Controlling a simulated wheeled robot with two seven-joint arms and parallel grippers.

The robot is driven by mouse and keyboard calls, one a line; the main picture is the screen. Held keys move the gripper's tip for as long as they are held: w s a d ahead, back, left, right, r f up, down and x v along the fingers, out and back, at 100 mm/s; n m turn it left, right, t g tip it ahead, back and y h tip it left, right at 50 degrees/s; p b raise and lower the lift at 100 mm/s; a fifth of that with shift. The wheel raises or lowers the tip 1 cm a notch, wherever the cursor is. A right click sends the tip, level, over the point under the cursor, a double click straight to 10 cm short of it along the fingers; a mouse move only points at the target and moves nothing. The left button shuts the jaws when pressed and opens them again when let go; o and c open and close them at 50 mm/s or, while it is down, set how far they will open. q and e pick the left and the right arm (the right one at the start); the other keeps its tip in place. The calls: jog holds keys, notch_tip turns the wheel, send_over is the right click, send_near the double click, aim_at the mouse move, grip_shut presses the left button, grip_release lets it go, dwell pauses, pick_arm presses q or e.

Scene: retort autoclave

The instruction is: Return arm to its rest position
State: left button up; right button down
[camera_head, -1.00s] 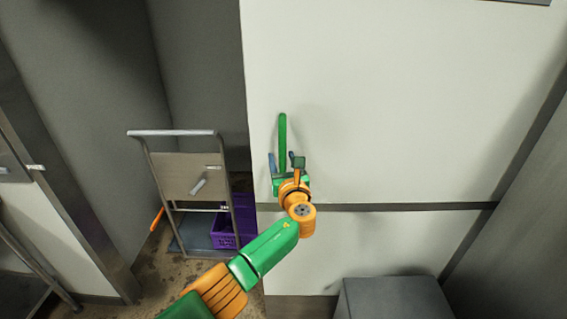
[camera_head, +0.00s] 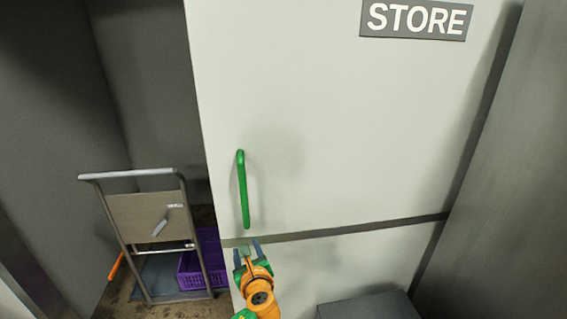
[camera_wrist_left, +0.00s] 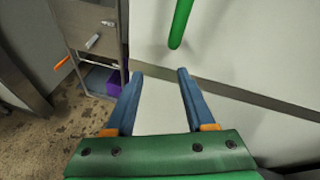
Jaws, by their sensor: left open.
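My left gripper (camera_head: 249,250) is low in front of the white door (camera_head: 330,130) in the head view. Its two blue fingers are apart with nothing between them, as the left wrist view (camera_wrist_left: 158,82) also shows. The green vertical door handle (camera_head: 243,190) is just above and beyond the fingertips, apart from them. Its lower end shows at the top of the left wrist view (camera_wrist_left: 180,28). My right gripper is in neither view.
A grey trolley (camera_head: 148,215) stands left of the door, with a purple crate (camera_head: 193,282) by it. A grey box (camera_head: 368,306) sits low on the right, before a grey wall panel (camera_head: 495,190). A STORE sign (camera_head: 416,19) is on the door. Bare floor shows at left in the wrist view.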

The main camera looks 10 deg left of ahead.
pick_arm(q)
jog(key=s+a+f+n+g+h, duration=0.1)
jog(key=s+f+n+g+h, duration=0.2)
jog(key=s+f, duration=0.7)
jog(key=s+f+n+g+h, duration=0.1)
jog(key=s+f+n+g, duration=0.4)
jog(key=f, duration=0.9)
jog(key=s+f+n+g, duration=0.1)
jog(key=s+f+n, duration=0.3)
jog(key=s, duration=0.7)
jog(key=s+a+f+n+g+h, duration=0.1)
jog(key=s+f+n, duration=0.3)
jog(key=s+n, duration=0.3)
jog(key=s+f+n+g+h, duration=0.1)
jog(key=s+f+n, duration=0.3)
jog(key=s, duration=1.1)
jog(key=n+g, duration=0.1)
jog(key=n, duration=0.1)
jog(key=shift+a+f+n, duration=0.3)
jog(key=shift+a+f, duration=0.1)
